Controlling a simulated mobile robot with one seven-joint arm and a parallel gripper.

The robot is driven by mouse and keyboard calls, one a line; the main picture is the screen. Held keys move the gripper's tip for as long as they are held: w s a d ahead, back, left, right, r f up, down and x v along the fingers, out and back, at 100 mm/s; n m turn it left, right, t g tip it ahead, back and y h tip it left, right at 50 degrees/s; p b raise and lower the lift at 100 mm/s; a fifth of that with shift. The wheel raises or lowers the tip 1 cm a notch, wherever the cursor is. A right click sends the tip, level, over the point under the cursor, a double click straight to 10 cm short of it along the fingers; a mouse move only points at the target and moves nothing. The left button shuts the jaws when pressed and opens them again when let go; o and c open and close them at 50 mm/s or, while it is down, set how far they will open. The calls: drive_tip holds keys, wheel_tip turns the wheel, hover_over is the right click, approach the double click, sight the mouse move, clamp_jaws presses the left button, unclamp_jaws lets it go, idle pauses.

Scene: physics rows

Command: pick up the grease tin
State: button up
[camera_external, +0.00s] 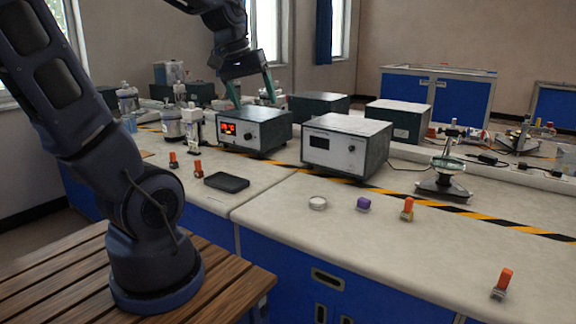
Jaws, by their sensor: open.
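A small, low, round tin with a pale top (318,203), which looks like the grease tin, sits on the near part of the pale bench (400,225). It stands in front of the right-hand instrument box. My gripper (253,101) has two teal fingers spread apart, pointing down, with nothing seen between them. It is high over the back of the bench, in the picture above the left instrument box, up and left of the tin and well apart from it.
A purple-topped piece (363,204) and orange-topped pieces (407,209) (502,284) stand right of the tin. A dark flat tray (226,182) lies left. Instrument boxes (254,130) (346,145) stand behind, with a stand (446,170) at right. The bench front is mostly clear.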

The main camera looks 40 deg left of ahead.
drive_tip(key=w+d+f+n+g+h, duration=0.1)
drive_tip(key=w+f+n, duration=0.35)
drive_tip(key=w, duration=0.35)
drive_tip(key=n+g+h, duration=0.2)
drive_tip(key=n, duration=0.9)
hover_over(319, 202)
drive_tip(key=a, duration=0.3)
drive_tip(key=f, duration=2.7)
drive_tip(key=shift+s+a, duration=0.2)
drive_tip(key=shift+s, duration=0.05)
drive_tip(key=shift+w+x, duration=0.15)
drive_tip(key=shift+x, duration=1.2)
drive_tip(key=shift+w+x, duration=0.15)
drive_tip(key=shift+x, duration=1.15)
drive_tip(key=shift+d+r, duration=0.1)
drive_tip(key=c, duration=1.1)
drive_tip(key=shift+c, duration=0.2)
